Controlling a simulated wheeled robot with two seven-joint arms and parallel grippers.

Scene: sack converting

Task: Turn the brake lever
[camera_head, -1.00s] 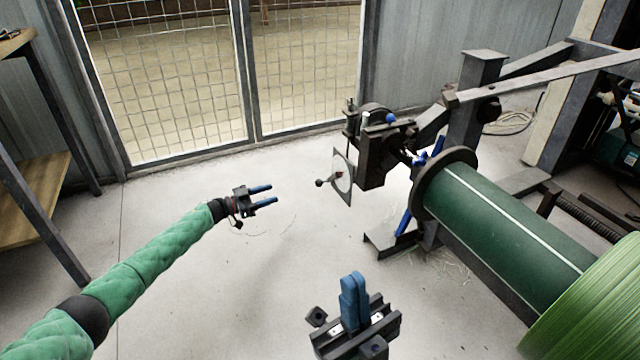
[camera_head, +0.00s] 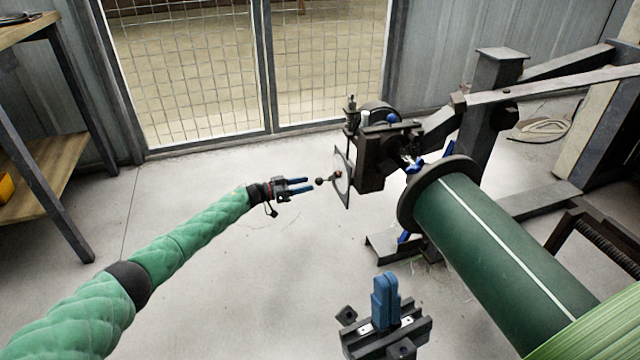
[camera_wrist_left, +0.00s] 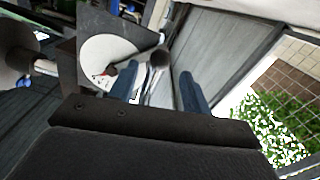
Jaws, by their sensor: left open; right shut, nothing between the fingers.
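The brake lever (camera_head: 321,181) is a short rod with a dark ball knob, standing out from a pale round dial (camera_head: 342,174) on a square plate. My left gripper (camera_head: 311,186) is open, with its blue fingertips just left of the knob. In the left wrist view the dial (camera_wrist_left: 108,57) shows a red mark, and the lever's knob (camera_wrist_left: 158,57) lies ahead of and between the blue fingers of the gripper (camera_wrist_left: 160,82). I cannot tell whether a finger touches it. My right gripper (camera_head: 386,284) is shut and empty at the bottom centre, away from the lever.
A dark brake housing (camera_head: 372,165) carries the dial. A large green roll (camera_head: 490,245) with a dark flange fills the right. A wire mesh gate (camera_head: 190,75) stands behind, and a wooden shelf (camera_head: 45,185) at the left. The floor between is clear.

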